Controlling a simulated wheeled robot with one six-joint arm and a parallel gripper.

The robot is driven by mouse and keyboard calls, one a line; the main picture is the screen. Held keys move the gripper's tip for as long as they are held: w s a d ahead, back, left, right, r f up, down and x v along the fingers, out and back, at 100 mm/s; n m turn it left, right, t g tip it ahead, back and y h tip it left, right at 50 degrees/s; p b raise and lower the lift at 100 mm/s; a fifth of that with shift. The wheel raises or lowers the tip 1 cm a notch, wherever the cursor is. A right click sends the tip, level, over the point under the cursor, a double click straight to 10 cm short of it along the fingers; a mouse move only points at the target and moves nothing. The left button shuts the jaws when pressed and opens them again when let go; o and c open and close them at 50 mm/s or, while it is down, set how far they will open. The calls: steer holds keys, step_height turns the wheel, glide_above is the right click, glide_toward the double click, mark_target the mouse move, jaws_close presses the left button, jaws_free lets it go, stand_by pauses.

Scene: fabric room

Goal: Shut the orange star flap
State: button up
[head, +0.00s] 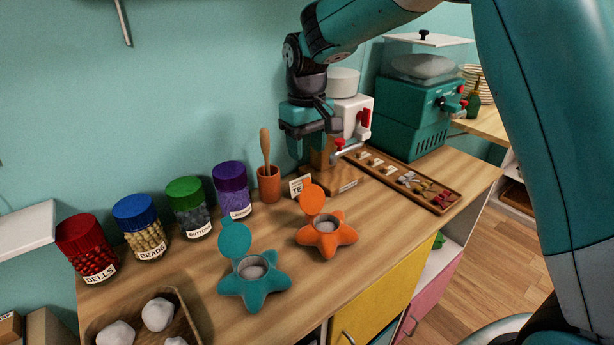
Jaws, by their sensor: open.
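The orange star (329,238) lies on the wooden counter, a star-shaped holder with a round opening in its middle. Its round orange flap (312,199) stands up, open, at the back left of the opening. My gripper (306,150) is above and behind the star, near the wall, in front of a white machine. It is open and touches neither star nor flap. Nothing shows between its fingers, though they are small and dark in this view.
A teal star (254,283) with its flap raised sits to the left. A cup with a wooden stick (268,185), a small sign (299,186) and lidded jars (232,190) line the back. A wooden tray (440,199) lies right. The counter right of the orange star is clear.

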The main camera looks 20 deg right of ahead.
mark_target(307, 180)
step_height(307, 180, down, 8)
steer(key=shift+r, duration=0.15)
jaws_close()
